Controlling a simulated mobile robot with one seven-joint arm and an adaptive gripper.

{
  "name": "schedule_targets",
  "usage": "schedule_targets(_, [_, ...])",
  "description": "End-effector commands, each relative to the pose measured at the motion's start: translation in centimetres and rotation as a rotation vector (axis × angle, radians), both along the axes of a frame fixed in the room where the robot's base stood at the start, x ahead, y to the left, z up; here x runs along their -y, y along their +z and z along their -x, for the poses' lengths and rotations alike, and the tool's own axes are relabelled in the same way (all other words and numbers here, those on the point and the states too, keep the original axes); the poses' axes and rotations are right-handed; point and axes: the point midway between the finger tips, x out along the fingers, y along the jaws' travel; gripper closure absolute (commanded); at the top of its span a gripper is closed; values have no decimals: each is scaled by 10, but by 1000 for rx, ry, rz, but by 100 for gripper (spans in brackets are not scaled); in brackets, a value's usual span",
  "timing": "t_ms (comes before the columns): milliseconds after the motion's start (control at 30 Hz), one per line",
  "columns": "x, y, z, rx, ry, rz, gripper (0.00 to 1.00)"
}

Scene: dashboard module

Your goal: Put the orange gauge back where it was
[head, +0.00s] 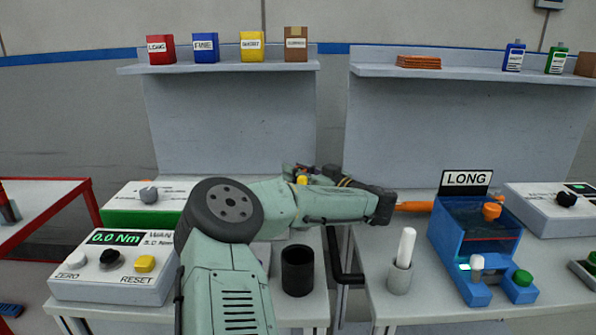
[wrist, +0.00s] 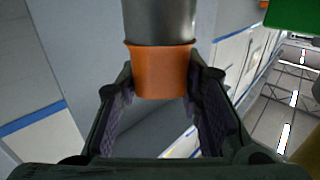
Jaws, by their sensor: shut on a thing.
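The orange gauge (head: 415,206) lies sideways at my gripper (head: 384,206) in the head view, pointing right. Its right end appears close to the blue box (head: 450,238) under the LONG sign; I cannot tell whether they touch. In the wrist view, my gripper (wrist: 155,100) is shut around the gauge's orange collar (wrist: 160,70), with a grey cylinder above it. The gripper's fingers are mostly hidden in the head view. An orange knob (head: 491,211) shows at the blue box.
A white rod stands in a grey cup (head: 400,280) below my gripper. A black cup (head: 297,275) stands left of the gap between the tables. A torque display box (head: 120,285) is at left. Shelves (head: 470,73) with small boxes run along the back.

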Motion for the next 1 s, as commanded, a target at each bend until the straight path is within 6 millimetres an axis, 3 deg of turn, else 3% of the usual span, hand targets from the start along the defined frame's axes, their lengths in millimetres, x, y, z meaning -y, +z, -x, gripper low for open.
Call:
schedule_targets(733, [-1, -11, 0, 1, 1, 1, 100])
schedule_targets(767, [-1, -12, 0, 0, 1, 0, 65])
schedule_targets(1000, [0, -12, 0, 0, 1, 0, 49])
